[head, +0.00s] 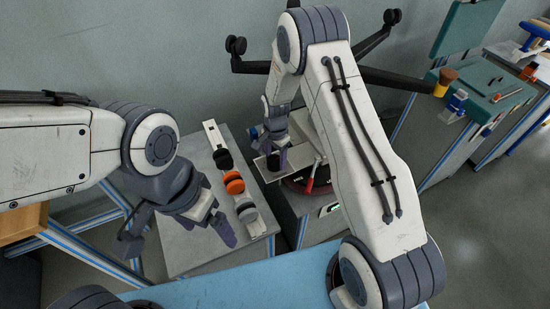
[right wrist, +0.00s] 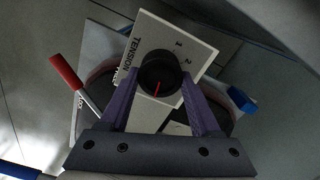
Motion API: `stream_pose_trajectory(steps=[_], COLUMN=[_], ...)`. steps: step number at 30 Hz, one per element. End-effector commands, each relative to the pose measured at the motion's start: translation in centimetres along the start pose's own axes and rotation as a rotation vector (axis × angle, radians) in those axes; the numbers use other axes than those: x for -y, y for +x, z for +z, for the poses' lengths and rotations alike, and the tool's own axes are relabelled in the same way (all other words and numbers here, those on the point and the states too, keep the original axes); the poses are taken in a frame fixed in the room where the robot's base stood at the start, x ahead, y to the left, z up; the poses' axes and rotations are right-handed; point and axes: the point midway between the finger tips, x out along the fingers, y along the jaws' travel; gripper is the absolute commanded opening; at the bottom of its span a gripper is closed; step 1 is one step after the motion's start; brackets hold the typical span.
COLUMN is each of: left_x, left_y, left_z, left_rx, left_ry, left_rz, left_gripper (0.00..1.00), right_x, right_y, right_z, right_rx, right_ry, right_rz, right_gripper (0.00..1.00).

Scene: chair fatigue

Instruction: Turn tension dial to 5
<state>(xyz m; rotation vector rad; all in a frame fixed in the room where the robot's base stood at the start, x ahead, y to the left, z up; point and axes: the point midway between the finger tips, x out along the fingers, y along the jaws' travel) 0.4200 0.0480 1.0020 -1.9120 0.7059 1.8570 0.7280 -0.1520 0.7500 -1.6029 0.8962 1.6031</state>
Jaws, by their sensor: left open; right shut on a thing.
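The tension dial (right wrist: 160,72) is a round black knob with a red pointer line, on a white plate (right wrist: 178,32) marked TENSION. The numerals 1 and 2 show on the plate; other marks are hidden behind the knob and fingers. The red line points down and slightly left in the right wrist view. My right gripper (right wrist: 163,100) is shut on the dial, one purple finger on each side. In the head view my right gripper (head: 275,160) is over the plate, hiding most of the dial. My left gripper (head: 222,228) is open and empty above the grey bench.
A red-handled lever (head: 311,178) is beside the plate and also shows in the right wrist view (right wrist: 68,75). A rack with black, orange and grey round pieces (head: 234,183) lies on the grey bench (head: 185,250). Upturned chair-base legs with casters (head: 390,20) stand behind my right arm.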

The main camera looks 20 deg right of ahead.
Motion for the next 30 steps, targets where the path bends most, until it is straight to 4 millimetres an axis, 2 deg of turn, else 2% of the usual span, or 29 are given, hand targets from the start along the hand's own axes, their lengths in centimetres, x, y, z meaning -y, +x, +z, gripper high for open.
stream_pose_trajectory(steps=[9,10,12,23,26,30], left_x=[0.0,0.0,0.0,0.0,0.0,0.0], left_y=[0.0,0.0,0.0,0.0,0.1,0.3], left_z=[0.0,0.0,0.0,0.0,0.0,0.0], left_rx=[0.0,0.0,0.0,0.0,0.0,0.0], left_ry=[0.0,0.0,0.0,0.0,0.0,0.0], left_rz=[0.0,0.0,0.0,0.0,0.0,0.0], left_gripper=[0.93,0.93,0.93,0.93,0.93,0.93], right_x=[0.1,0.1,0.1,0.1,0.1,0.2], right_y=[-0.1,-0.1,-0.1,-0.3,-1.5,-4.1], right_z=[-0.1,-0.1,-0.1,0.0,-0.1,-0.1], right_rx=[-0.001,-0.001,-0.001,-0.001,-0.001,-0.003], right_ry=[0.007,0.007,0.006,0.003,0.003,0.004], right_rz=[-0.003,-0.003,-0.003,-0.002,-0.004,-0.007], right_gripper=[0.08,0.71,0.94,0.94,0.94,0.94])
